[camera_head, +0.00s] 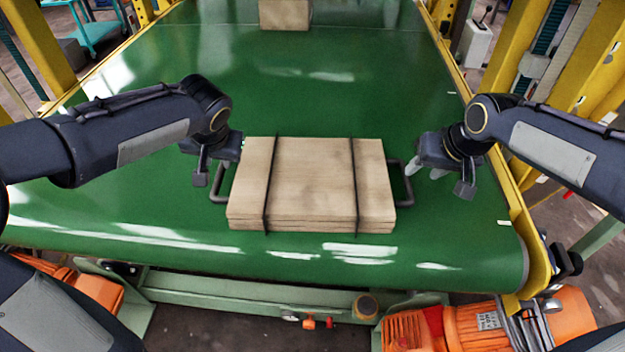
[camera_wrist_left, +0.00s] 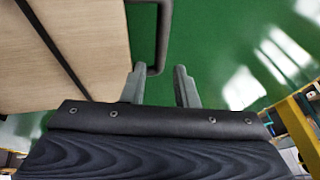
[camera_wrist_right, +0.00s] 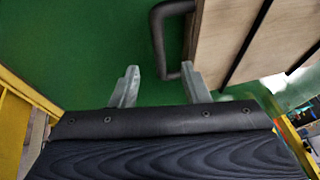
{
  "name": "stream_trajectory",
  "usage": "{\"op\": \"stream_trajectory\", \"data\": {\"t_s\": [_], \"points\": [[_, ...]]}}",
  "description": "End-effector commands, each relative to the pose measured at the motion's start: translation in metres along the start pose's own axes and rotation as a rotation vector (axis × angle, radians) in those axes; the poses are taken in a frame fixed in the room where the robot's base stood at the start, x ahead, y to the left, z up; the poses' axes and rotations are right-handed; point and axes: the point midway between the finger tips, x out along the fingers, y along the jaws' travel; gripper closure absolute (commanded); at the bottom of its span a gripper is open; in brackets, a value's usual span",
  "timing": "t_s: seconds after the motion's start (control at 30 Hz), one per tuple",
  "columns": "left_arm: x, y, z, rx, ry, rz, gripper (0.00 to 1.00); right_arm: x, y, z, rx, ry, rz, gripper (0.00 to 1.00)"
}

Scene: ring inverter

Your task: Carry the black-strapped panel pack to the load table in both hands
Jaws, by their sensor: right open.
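The panel pack (camera_head: 312,185) is a flat stack of pale wooden panels with two black straps, lying on the green conveyor belt. A dark bar handle sticks out at each side: the left handle (camera_head: 222,186) and the right handle (camera_head: 404,180). My left gripper (camera_head: 210,175) is open by the left handle; in the left wrist view the handle bar (camera_wrist_left: 163,35) bends in just beyond the spread fingers (camera_wrist_left: 160,86). My right gripper (camera_head: 428,172) is open by the right handle; in the right wrist view the bar (camera_wrist_right: 157,45) lies just beyond the fingers (camera_wrist_right: 160,88). Neither holds anything.
The green belt (camera_head: 340,70) is clear around the pack. Another wooden pack (camera_head: 285,13) lies at its far end. Yellow rails and posts (camera_head: 495,140) flank the belt. Orange machinery (camera_head: 450,328) is below its near edge. No load table is recognisable.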

Motion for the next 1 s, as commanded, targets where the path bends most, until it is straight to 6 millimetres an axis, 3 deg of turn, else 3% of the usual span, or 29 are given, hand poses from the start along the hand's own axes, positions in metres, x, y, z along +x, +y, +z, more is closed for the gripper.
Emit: {"op": "stream_trajectory", "data": {"t_s": [0.5,0.9,1.0], "points": [[0.068,0.000,0.001,0.000,-0.004,-0.001,0.73,0.068,0.001,0.001,0.001,-0.003,0.001,0.58],[0.076,0.000,0.001,-0.001,-0.002,0.000,0.73,0.075,0.000,0.001,0.001,-0.001,0.000,0.58],[0.076,0.000,0.001,0.000,-0.002,0.000,0.84,0.075,0.000,0.001,0.001,-0.001,0.000,0.69]]}}
